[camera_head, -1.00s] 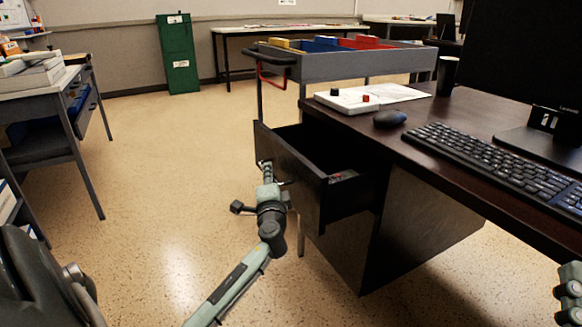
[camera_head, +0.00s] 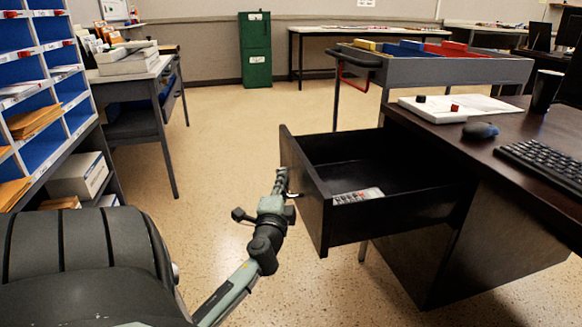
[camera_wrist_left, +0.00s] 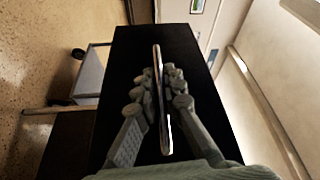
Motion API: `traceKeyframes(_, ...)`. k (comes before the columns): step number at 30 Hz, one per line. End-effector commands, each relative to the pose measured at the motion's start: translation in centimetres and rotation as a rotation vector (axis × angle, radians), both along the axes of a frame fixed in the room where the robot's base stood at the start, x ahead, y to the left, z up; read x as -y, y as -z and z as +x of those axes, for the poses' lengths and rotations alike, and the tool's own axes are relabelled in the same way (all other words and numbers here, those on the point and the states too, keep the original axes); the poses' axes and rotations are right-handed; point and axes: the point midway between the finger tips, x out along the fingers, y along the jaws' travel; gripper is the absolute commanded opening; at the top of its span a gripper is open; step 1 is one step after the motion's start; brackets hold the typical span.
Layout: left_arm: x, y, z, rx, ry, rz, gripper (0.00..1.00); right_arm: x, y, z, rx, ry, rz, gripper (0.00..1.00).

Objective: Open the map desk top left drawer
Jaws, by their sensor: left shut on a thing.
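The dark map desk (camera_head: 440,122) stands at the right in the head view. Its drawer (camera_head: 304,192) is pulled well out, so its inside is exposed. A small grey object with a red part (camera_head: 358,196) lies in it. My left gripper (camera_head: 281,182) is at the outer face of the drawer front. In the left wrist view my left gripper (camera_wrist_left: 158,82) is shut on the slim metal drawer handle (camera_wrist_left: 163,120), with fingers on both sides of it. My right gripper is not in view.
A grey trolley (camera_head: 430,70) with coloured bins stands behind the desk. A mouse (camera_head: 481,131) and keyboard (camera_head: 545,163) lie on the desk top. A blue shelf unit (camera_head: 42,150) stands at the left. The floor (camera_head: 225,130) between is clear.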

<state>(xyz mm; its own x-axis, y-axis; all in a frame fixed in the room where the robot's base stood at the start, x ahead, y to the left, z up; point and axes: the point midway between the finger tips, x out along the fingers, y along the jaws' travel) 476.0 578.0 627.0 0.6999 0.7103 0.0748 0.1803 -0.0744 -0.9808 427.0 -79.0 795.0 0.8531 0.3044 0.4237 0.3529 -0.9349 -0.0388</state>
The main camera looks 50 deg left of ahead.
Motion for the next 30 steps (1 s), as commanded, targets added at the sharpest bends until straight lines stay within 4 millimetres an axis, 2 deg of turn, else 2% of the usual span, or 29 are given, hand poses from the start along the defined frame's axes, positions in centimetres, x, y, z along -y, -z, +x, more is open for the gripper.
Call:
traceKeyframes(11, 0.1, 0.1, -0.1, -0.001, 0.002, -0.002, 0.0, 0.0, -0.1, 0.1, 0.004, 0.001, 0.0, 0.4)
traceKeyframes(12, 0.1, 0.1, -0.1, -0.001, 0.002, -0.002, 0.14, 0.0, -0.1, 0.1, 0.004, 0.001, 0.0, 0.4)
traceKeyframes(16, 0.0, 0.1, -0.1, 0.0, 0.001, -0.001, 0.3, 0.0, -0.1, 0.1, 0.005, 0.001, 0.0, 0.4)
traceKeyframes(25, 0.1, 0.1, -0.2, 0.0, 0.0, -0.001, 0.3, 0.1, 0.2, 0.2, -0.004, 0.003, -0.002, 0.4)
traceKeyframes(30, 1.3, 0.3, -1.4, -0.001, 0.0, -0.004, 0.3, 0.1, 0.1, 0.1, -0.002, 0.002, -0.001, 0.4)
